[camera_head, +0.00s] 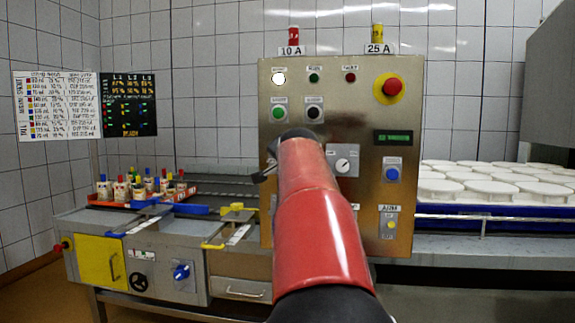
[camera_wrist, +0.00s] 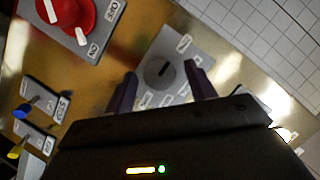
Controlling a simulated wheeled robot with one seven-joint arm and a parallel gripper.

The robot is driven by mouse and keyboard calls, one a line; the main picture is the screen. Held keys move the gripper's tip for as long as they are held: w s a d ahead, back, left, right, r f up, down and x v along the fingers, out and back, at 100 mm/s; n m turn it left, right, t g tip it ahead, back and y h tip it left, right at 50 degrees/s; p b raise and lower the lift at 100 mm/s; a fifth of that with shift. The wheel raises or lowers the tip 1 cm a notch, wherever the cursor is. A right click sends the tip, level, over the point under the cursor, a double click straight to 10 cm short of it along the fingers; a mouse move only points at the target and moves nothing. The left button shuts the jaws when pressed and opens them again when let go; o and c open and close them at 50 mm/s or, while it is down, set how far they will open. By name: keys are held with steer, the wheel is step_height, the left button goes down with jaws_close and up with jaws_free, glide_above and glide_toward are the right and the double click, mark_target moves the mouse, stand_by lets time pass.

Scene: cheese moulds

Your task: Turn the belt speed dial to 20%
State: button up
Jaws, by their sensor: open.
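A dial with a dark round knob and a light pointer line sits on a pale, marked plate. In the wrist view the dial (camera_wrist: 159,73) lies ahead of my gripper (camera_wrist: 162,70), between its two fingers. The fingers are apart with nothing held, and I cannot tell how near they are to the knob. The plate's marks are too blurred to read, so the exact setting is unclear. In the head view a small dial (camera_head: 343,164) shows on the steel panel (camera_head: 330,95), right of my red arm. My gripper is mostly hidden behind the arm there.
The panel carries a red stop button (camera_head: 392,87), a blue knob (camera_head: 392,174) and a green display (camera_head: 394,137). In the wrist view a red knob (camera_wrist: 65,12) and blue and yellow levers stick out at left. White moulds (camera_head: 490,185) fill the right-hand belt.

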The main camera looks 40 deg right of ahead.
steer(key=b+v, duration=0.1)
steer(key=v, duration=0.6)
steer(key=shift+s+a, duration=0.25)
steer(key=shift+s, duration=0.05)
steer(key=s+a+f+n+g+y, duration=0.25)
steer(key=s+a+f+n, duration=0.2)
steer(key=a+f, duration=0.55)
steer(key=s+a+f+n+g+y, duration=0.1)
steer(key=s+a+f+n+y, duration=0.35)
steer(key=a+f, duration=0.6)
steer(key=s+a+f+n+g, duration=0.1)
steer(key=s+a+f+n, duration=0.2)
steer(key=s+a+f, duration=0.2)
steer(key=s+a+f+n+g+y, duration=0.1)
steer(key=s+a+f+n+g, duration=0.1)
steer(key=s+a+f+n, duration=0.2)
steer(key=s+a+f, duration=0.1)
steer(key=s+f, duration=0.2)
steer(key=f, duration=0.3)
steer(key=shift+s+f, duration=0.3)
steer(key=shift+f, duration=0.1)
